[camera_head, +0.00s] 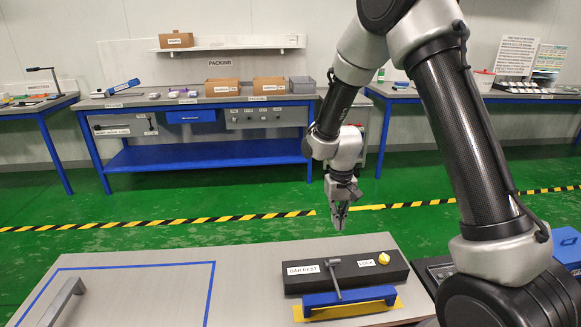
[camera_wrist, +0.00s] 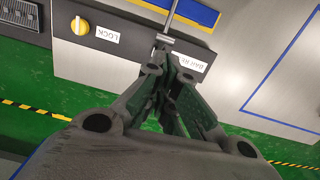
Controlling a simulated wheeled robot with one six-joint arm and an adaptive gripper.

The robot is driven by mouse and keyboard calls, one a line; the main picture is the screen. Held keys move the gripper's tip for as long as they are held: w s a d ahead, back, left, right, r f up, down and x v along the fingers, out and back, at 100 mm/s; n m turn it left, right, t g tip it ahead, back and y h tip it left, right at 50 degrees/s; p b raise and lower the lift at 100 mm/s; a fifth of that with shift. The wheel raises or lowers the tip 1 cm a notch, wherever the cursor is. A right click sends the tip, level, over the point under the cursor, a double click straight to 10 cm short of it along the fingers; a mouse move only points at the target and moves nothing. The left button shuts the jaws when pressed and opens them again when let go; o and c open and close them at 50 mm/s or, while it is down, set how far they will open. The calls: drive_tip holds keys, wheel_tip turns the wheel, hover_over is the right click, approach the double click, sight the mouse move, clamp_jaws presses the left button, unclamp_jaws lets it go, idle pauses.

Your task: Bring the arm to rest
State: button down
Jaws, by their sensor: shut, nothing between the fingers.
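My gripper (camera_head: 340,222) hangs from my arm, pointing down, above the back edge of the grey worktop in the head view. Its fingers are together with nothing between them. In the wrist view my gripper (camera_wrist: 170,62) shows large in the lower middle, over the black box. The black box (camera_head: 310,280) carries a "BAR REST" label, a "LOCK" label and a yellow knob (camera_head: 384,258). The knob also shows in the wrist view (camera_wrist: 79,25). A grey metal bar (camera_head: 334,278) stands at the box, tilted, below my gripper and apart from it in the head view.
A grey handle (camera_head: 66,300) is at the left, by the blue-taped area (camera_head: 140,266), which is otherwise clear. Dark equipment (camera_head: 437,270) stands at the right. A packing bench (camera_head: 205,155) is behind.

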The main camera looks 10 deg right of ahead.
drive_tip(key=s+d+r+t, duration=0.1)
drive_tip(key=s+d+r, duration=0.3)
drive_tip(key=s+r, duration=0.4)
drive_tip(key=s+d+r+t, duration=0.2)
drive_tip(key=s+d+r, duration=0.3)
drive_tip(key=s+r, duration=0.3)
drive_tip(key=s+d+r+t, duration=0.2)
drive_tip(key=s+d+r, duration=0.3)
drive_tip(key=s+r, duration=0.4)
wheel_tip(320, 180, up, 3)
drive_tip(key=shift+f+m, duration=0.1)
drive_tip(key=shift+m, duration=0.2)
drive_tip(key=c, duration=2.2)
unclamp_jaws()
drive_tip(key=shift+s, duration=0.1)
